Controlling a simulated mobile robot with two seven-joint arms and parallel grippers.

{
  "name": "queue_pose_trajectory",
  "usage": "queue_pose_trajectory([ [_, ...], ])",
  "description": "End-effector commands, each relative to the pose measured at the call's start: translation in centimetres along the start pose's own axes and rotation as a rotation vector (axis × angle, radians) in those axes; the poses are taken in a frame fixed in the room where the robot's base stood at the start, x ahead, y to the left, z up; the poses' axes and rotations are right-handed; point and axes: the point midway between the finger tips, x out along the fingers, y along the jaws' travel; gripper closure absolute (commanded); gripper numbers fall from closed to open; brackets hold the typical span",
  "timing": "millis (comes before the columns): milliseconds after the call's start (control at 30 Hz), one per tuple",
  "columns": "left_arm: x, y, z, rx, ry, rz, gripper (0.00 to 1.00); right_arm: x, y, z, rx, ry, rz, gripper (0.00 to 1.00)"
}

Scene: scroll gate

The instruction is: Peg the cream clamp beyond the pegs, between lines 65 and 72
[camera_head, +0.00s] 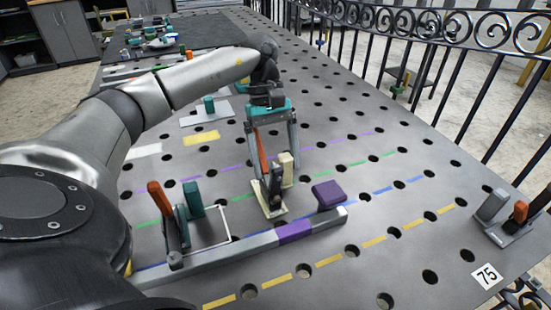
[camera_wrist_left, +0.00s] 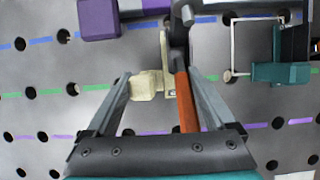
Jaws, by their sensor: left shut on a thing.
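The cream clamp (camera_head: 286,170) stands upright below my left gripper, with a cream block, an orange handle, a dark arm and a cream base. It also shows in the left wrist view (camera_wrist_left: 147,85). My left gripper (camera_head: 273,160) points down from above, its fingers on either side of the clamp's upper part, shut on it. The base appears between the green and blue dashed lines, just behind the grey bar; whether it touches the table is unclear. I see no readable line numbers 65 or 72. My right gripper is not in view.
A grey bar with a purple section (camera_head: 295,231) crosses in front, with a purple block (camera_head: 327,195) near its right end. A teal clamp (camera_head: 194,199) stands left, beside a white outline. A grey clamp (camera_head: 493,206) stands right, near tag 75 (camera_head: 487,276). A scroll railing (camera_head: 420,25) edges the perforated table.

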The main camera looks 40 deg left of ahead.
Motion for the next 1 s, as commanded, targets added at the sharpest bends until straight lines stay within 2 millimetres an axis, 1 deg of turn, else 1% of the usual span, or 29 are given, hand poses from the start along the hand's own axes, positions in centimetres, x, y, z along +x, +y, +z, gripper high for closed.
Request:
queue_pose_trajectory([
  [33, 0.2, 0.1, -0.1, 0.002, -0.001, 0.004, 1.0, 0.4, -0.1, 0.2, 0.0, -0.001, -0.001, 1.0],
  [567, 1.3, 0.0, -0.7, -0.001, 0.002, 0.002, 1.0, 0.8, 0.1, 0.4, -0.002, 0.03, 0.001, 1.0],
  [600, 1.3, 0.0, -0.7, -0.001, 0.002, 0.002, 0.08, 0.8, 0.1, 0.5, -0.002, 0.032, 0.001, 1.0],
  [667, 1.3, 0.0, -0.7, -0.001, 0.002, 0.002, 0.02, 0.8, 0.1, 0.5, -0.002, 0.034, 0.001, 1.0],
  [700, 1.3, 0.0, -0.7, -0.001, 0.002, 0.001, 0.0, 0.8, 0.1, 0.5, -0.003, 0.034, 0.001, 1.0],
  [1000, 1.6, -0.1, -0.7, -0.002, 0.001, -0.003, 0.0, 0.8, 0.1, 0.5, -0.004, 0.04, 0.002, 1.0],
])
